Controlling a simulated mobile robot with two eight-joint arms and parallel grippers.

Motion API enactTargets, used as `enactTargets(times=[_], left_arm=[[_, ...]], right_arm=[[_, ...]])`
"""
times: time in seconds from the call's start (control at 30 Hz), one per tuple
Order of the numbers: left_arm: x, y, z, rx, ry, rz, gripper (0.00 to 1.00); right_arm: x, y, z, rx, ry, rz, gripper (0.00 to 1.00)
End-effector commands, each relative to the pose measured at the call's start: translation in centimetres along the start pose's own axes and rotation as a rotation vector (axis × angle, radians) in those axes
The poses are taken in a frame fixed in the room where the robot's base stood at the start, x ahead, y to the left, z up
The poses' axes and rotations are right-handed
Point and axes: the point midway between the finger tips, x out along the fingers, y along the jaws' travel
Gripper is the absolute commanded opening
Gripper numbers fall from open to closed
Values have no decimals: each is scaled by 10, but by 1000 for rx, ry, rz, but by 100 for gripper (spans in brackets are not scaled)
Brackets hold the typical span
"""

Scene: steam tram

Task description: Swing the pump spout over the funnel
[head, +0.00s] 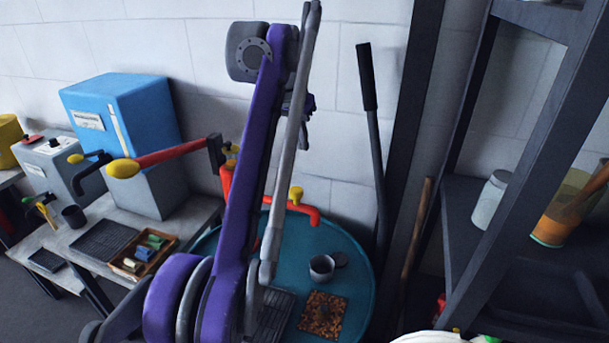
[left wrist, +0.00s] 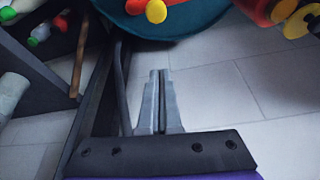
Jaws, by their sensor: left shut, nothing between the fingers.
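A red pipe (head: 305,210), which looks like the pump spout, bends down at its right end over a round teal table and has a yellow knob. The pump's red body (head: 226,180) is mostly hidden behind my purple left arm. A small grey cup (head: 321,268), possibly the funnel, stands on the teal table, right of and nearer than the spout end. My left gripper (head: 304,145) is shut and empty, above the spout near the wall, partly hidden by my arm. In the left wrist view its fingers (left wrist: 158,100) are together, apart from the red parts with yellow knobs (left wrist: 156,11).
The teal table (head: 362,270) also holds a brown mat (head: 323,314). A red lever (head: 170,153) with a yellow grip reaches left, near a blue box (head: 125,105). A dark pole (head: 372,130) leans right of my gripper, before a dark shelf (head: 480,200) with jars.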

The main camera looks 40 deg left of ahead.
Motion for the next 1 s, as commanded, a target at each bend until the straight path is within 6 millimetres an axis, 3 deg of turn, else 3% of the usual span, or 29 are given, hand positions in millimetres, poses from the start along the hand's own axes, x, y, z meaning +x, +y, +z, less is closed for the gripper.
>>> enactTargets(times=[0.37, 0.83, 1.0], left_arm=[[9, 0, 1, 0, -1, 0, 0], [103, 0, 1, 1, -1, 0, 0], [97, 0, 23, -2, 0, 0, 0]], right_arm=[[3, 0, 4, 0, -3, 0, 50], [27, 0, 29, 0, -24, 0, 50], [31, 0, 33, 0, -27, 0, 50]])
